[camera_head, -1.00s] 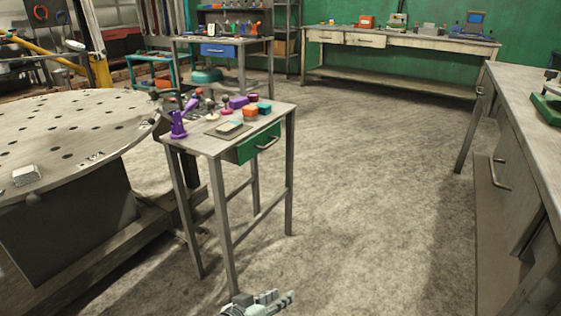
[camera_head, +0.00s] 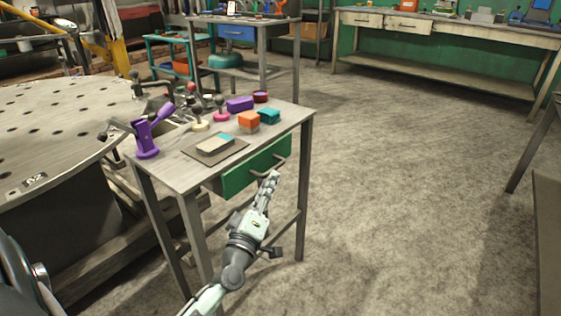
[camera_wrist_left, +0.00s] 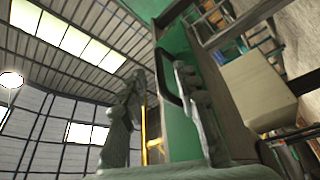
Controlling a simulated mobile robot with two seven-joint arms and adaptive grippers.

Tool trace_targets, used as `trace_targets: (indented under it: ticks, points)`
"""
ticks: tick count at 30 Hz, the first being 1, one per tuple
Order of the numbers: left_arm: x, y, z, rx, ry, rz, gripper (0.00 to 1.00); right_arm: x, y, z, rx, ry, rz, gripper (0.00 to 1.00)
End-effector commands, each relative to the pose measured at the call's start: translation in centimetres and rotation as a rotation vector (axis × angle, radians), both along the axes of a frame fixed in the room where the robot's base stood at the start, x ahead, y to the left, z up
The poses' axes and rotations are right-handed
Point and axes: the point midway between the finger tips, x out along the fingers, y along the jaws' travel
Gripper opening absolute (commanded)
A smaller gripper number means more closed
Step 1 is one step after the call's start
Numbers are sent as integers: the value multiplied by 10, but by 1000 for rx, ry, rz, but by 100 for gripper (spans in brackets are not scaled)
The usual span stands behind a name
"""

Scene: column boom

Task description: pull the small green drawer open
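The small green drawer (camera_head: 240,178) sits under the top of the small grey table (camera_head: 178,172). Its front looks close to the table edge, and I see no clear opening. Its dark handle (camera_head: 284,160) is partly hidden by my left gripper (camera_head: 270,184), which is right in front of the drawer front. In the left wrist view, the two fingers of my left gripper (camera_wrist_left: 158,85) stand apart. The dark handle (camera_wrist_left: 166,76) shows in the gap between them, nearer the right finger, against the green front (camera_wrist_left: 178,130). I cannot tell whether a finger touches it. My right gripper is not in view.
The tabletop holds a purple clamp-like piece (camera_head: 147,140), a grey plate (camera_head: 216,146), an orange block (camera_head: 249,120) and other small parts. A round perforated table (camera_head: 60,120) stands close on the left. The floor (camera_head: 390,200) right of the small table is clear.

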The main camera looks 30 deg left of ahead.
Motion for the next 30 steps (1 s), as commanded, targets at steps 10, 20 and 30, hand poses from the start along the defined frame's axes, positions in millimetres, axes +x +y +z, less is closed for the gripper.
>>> trace_targets:
  ticks: [10, 20, 30]
  points:
    - [52, 14, 13, 3, -1, -2, 31, 3, 0, -9, 5, 4, 3, 40]
    - [63, 17, 14, 1, 1, -2, 31, 4, 0, -14, 6, 11, 3, 40]
    - [63, 17, 14, 1, 1, -3, 1, 8, 1, -10, 7, -1, 4, 40]
